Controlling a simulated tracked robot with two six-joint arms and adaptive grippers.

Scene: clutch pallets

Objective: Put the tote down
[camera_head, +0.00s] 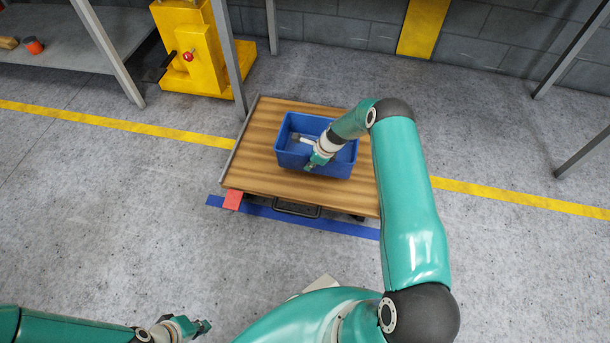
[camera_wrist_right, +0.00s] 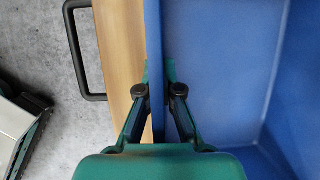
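The blue tote (camera_head: 342,168) is an open, empty-looking box over the wooden top of a low platform (camera_head: 255,160). It looks level and seems to rest on the wood, but its underside is hidden. My right gripper (camera_head: 313,163) is at the tote's near wall. In the right wrist view, the fingers of my right gripper (camera_wrist_right: 159,75) are on both sides of the tote's wall (camera_wrist_right: 153,40) and close against it. My left gripper (camera_head: 205,326) is low at the bottom left, far from the tote; its finger opening is unclear.
The platform has a black handle (camera_head: 296,209) and a red block (camera_head: 233,199) at its front, beside blue floor tape (camera_head: 290,217). A yellow machine (camera_head: 200,50) and a grey table (camera_head: 60,45) stand at the back left. Floor on the left is clear.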

